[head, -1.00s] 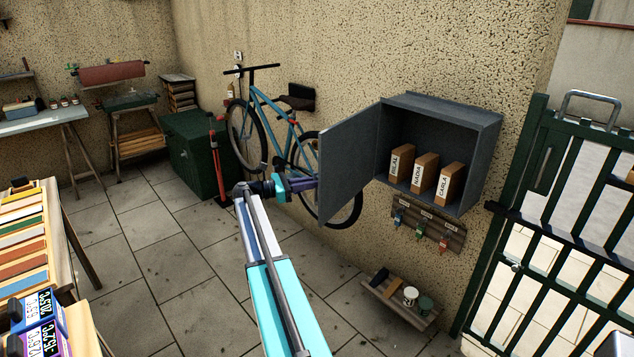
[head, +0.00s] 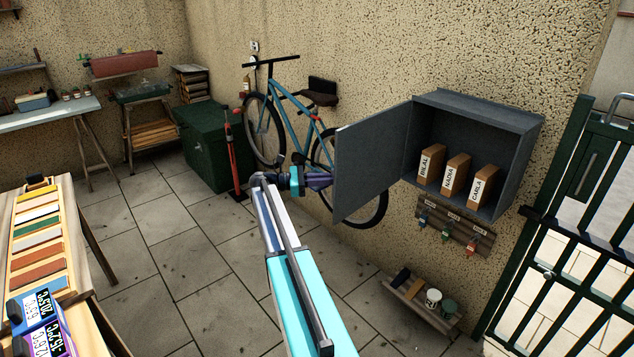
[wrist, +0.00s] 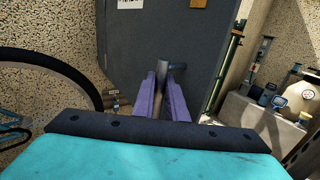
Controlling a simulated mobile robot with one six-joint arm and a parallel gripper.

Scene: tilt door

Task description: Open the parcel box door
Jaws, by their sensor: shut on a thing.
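The grey parcel box (head: 480,103) hangs on the speckled wall with its door (head: 375,155) swung wide out to the left. The dark inner face of the box shows. My gripper (head: 322,180) is at the door's outer face near its free edge, with its tips partly hidden behind the door in the head view. In the wrist view the purple fingers (wrist: 168,72) are shut on the door handle (wrist: 162,74), a bar standing out from the grey door (wrist: 150,40).
Three labelled brown parcels (head: 455,175) stand in the box. Below are a key rack (head: 455,228) and a low shelf with pots (head: 420,302). A bicycle (head: 300,125) leans behind the door. A green gate (head: 560,230) stands right. Paved floor (head: 190,270) is open at left.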

